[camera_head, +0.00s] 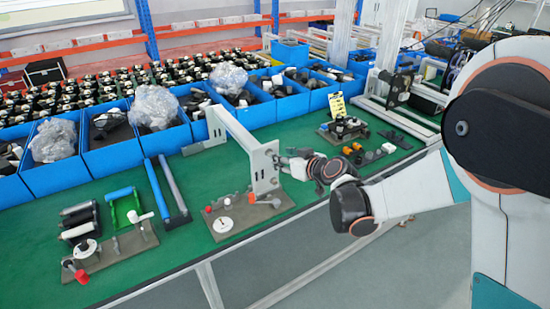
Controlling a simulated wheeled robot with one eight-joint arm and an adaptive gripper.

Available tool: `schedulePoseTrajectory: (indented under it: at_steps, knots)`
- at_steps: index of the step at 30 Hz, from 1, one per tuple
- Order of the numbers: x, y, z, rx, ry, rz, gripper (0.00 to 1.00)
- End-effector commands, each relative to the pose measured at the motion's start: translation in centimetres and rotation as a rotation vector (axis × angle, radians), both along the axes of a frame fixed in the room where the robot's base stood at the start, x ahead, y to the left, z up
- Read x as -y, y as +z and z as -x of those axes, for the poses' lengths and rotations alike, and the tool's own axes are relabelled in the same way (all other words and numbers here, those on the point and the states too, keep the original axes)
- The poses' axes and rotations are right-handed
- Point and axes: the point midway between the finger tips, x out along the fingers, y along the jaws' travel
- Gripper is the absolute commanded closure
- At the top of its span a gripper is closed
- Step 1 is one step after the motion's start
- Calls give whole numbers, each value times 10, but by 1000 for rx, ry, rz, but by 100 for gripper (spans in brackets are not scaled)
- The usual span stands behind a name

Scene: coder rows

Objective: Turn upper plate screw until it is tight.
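A white upright frame stands on the green table, with a near plate (262,172), a far plate (215,127) and a bar joining their tops. The near plate has dark slots in its face. My gripper (281,161) is at the right side of the near plate, around its middle height. Its fingertips are very close to the plate; I cannot tell whether they touch it. No screw can be made out at this size. The fingers are small and dark, so whether they are open, shut or holding something does not show.
A base plate with a white disc (223,224) lies before the frame. Another fixture with a red knob (82,277) stands at left. Small orange and black parts (357,147) lie right of my gripper. Blue bins (108,150) line the back. Bare green table (190,241) shows between fixtures.

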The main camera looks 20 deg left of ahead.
Motion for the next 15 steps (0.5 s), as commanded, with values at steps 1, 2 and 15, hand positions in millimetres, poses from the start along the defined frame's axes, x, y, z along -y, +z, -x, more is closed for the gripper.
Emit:
schedulePoseTrajectory:
  at_steps: [1,2,15]
  knots:
    - [-8,-6,-5,0,2,0,62]
    - [-12,-8,-9,0,1,0,62]
    - [-44,-24,-36,1,0,1,62]
